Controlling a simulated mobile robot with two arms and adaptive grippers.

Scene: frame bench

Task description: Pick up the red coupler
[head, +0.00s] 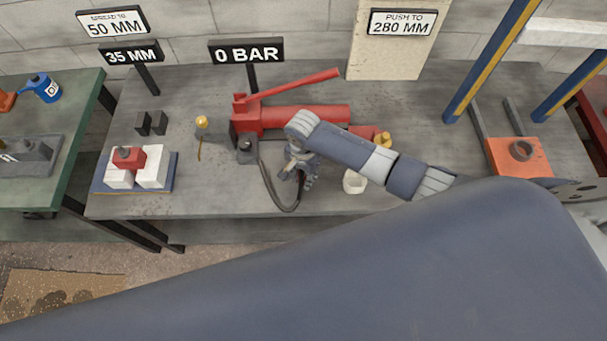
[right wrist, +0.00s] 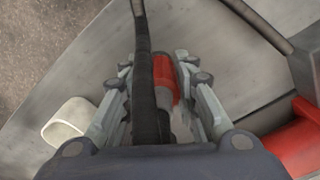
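The red coupler (right wrist: 163,80) shows in the right wrist view, lying lengthwise between the fingers of my right gripper (right wrist: 155,72). A black hose (right wrist: 142,60) runs beside it, also between the fingers. The fingers stand apart on either side of the pair; I see no clear grip on the coupler. In the head view my right gripper (head: 298,178) points down low over the bench, close to the looped hose (head: 272,192), and hides the coupler there. My left gripper is not in view.
A red pump (head: 285,118) with a raised handle stands behind the gripper on the grey bench (head: 215,200). A white cup (head: 354,182) is right of the gripper. A tray (head: 172,184) with white blocks and a red piece lies left. An orange block (head: 518,170) is far right.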

